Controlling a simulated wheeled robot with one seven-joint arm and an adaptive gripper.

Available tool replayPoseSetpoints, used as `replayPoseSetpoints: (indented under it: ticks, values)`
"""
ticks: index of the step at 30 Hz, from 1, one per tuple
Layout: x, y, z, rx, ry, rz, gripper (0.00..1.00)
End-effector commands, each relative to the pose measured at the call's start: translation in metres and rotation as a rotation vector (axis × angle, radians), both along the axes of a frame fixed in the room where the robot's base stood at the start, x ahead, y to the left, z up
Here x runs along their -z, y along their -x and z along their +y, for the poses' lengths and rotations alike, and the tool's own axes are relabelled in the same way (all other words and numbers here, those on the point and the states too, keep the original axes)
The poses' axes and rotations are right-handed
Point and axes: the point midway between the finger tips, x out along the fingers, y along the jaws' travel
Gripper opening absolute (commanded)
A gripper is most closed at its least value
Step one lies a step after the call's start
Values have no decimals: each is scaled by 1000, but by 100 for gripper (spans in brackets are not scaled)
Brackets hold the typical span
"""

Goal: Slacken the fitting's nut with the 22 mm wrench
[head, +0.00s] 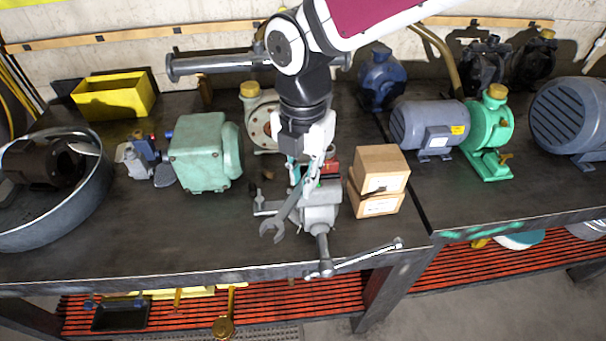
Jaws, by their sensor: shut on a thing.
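My gripper (304,160) points down above the bench vise and is shut on a grey open-end wrench (287,212). The wrench slants down to the left, its open jaw in front of the vise's left side and over the dark bench top. Its size mark is not readable. The grey vise (322,212) stands at the bench's front edge, below my gripper. The fitting and its nut cannot be clearly made out; my gripper and the wrench cover part of the area around the vise jaws. I cannot tell whether the wrench touches anything.
Two cardboard boxes (378,183) are stacked right of the vise. A long bar (368,258) lies along the front edge. A green gearbox (199,155) stands left, beside a round metal tub (88,207). Motors and pumps fill the right. The front left bench top is clear.

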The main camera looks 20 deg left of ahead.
Motion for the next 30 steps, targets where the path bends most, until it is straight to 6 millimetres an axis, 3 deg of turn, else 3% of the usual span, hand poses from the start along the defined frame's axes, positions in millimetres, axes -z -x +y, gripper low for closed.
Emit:
replayPoseSetpoints:
  ticks: [30]
  values:
    - [-14,0,0,0,-1,-1,0]
